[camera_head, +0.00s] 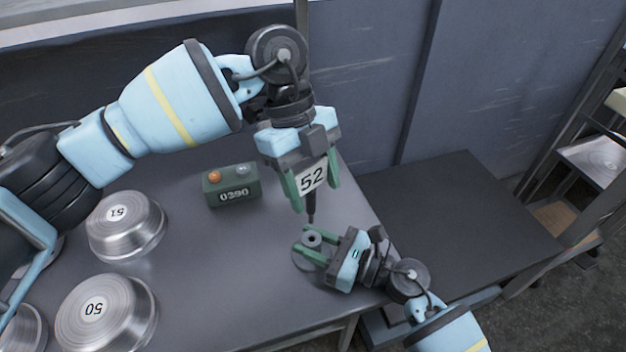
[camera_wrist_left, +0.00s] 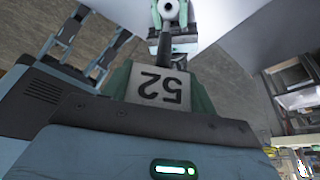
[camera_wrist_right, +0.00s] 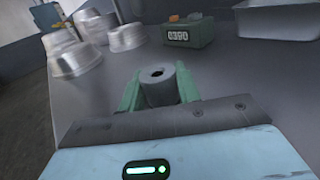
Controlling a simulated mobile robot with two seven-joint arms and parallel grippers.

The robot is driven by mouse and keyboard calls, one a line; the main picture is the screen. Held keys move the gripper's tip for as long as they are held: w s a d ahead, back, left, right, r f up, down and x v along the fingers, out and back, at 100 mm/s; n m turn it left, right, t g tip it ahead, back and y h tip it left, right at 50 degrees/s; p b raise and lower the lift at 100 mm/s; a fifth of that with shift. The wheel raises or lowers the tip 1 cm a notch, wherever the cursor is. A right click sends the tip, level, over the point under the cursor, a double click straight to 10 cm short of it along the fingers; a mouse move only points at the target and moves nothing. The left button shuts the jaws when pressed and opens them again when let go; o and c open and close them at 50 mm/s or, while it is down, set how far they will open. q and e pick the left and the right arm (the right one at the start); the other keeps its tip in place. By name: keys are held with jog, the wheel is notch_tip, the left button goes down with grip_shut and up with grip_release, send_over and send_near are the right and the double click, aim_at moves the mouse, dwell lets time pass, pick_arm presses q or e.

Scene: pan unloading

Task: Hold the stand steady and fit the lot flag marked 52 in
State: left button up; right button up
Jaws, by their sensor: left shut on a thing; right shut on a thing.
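The lot flag marked 52 (camera_head: 313,179) is a white plate with a dark pin pointing down; it also shows in the left wrist view (camera_wrist_left: 160,88). My left gripper (camera_head: 316,193) is shut on the flag and holds it above the stand. The stand (camera_head: 312,238) is a grey upright tube with a round base on the table. My right gripper (camera_head: 311,244) is shut on the tube. In the right wrist view the stand's hole (camera_wrist_right: 157,73) is open and empty.
The grey table (camera_head: 240,270) carries a green box reading 0390 (camera_head: 232,186) and several metal pans, including those marked 51 (camera_head: 126,226) and 50 (camera_head: 106,312), at the left. A metal tray (camera_wrist_right: 278,22) shows in the right wrist view. A lower dark surface (camera_head: 460,205) lies to the right.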

aim_at(311, 209)
pick_arm(q)
jog(key=shift+f, duration=0.15)
jog(key=shift+f, duration=1.95)
jog(key=shift+f, duration=2.05)
dwell(1.3)
jog(key=o, duration=1.1)
jog(key=v, duration=1.2)
pick_arm(e)
jog(key=o, duration=1.1)
